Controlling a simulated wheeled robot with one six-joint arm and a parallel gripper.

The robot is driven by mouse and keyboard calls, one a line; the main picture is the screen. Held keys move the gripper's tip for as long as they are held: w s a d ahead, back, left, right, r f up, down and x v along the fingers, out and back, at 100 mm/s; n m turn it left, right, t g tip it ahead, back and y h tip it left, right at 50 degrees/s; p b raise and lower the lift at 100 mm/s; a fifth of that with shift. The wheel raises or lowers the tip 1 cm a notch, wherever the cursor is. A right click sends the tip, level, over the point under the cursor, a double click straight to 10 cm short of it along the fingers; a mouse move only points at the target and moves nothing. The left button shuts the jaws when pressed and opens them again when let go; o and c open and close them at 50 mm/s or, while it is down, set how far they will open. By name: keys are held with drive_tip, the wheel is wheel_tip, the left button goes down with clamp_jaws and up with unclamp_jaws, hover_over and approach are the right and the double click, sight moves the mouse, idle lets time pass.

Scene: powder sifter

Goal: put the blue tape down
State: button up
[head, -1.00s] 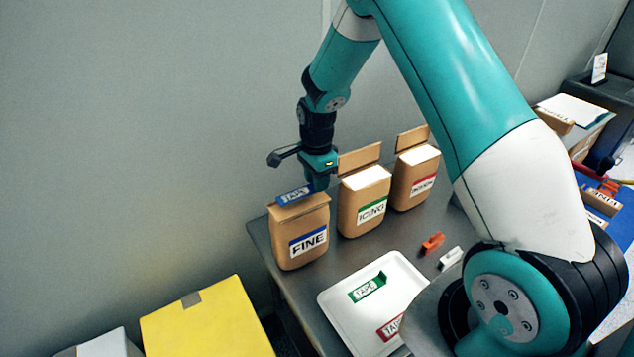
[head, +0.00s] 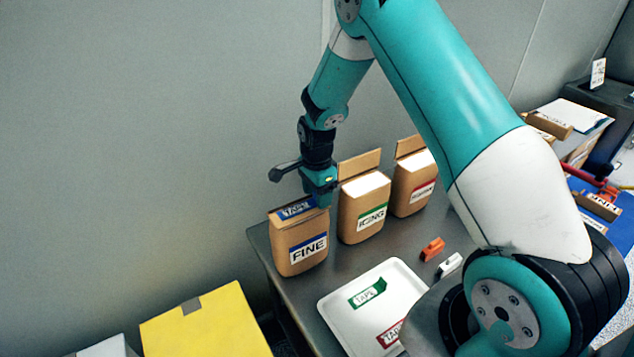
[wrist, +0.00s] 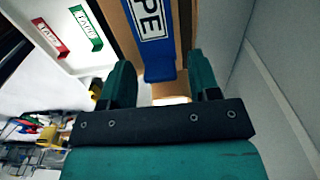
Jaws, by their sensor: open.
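The blue tape (head: 295,207) lies along the top of the brown FINE bag (head: 300,245), on its folded edge. My gripper (head: 318,198) is at the right end of the tape, above the bag's right top corner. In the wrist view my gripper (wrist: 163,80) has its two green fingers apart, with nothing clearly clamped between them. Whether a finger touches the tape cannot be told.
The ICING bag (head: 364,210) stands close on the right, with a third red-labelled bag (head: 412,185) beyond. A white tray (head: 345,325) holds a green tape (head: 367,294) and a red tape (head: 391,333). An orange clip (head: 432,249) and a white clip (head: 450,264) lie nearby.

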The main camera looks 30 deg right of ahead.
wheel_tip(320, 180, up, 12)
drive_tip(key=f+b, duration=0.1)
drive_tip(key=b, duration=0.3)
drive_tip(key=s+a+r+n+y, duration=0.2)
drive_tip(key=s+a+r+n, duration=0.6)
drive_tip(key=s+a+n, duration=0.2)
drive_tip(key=s+a+r+n+y, duration=0.1)
drive_tip(key=s+a+n, duration=0.3)
drive_tip(key=s+n, duration=0.3)
drive_tip(key=s+a+r+n+y, duration=0.1)
drive_tip(key=s+a+n, duration=0.3)
drive_tip(key=s+n, duration=0.4)
drive_tip(key=s, duration=0.3)
drive_tip(key=shift+s+a+r, duration=0.25)
drive_tip(key=shift+s+r, duration=0.05)
drive_tip(key=shift+s, duration=0.05)
drive_tip(key=shift+f, duration=0.1)
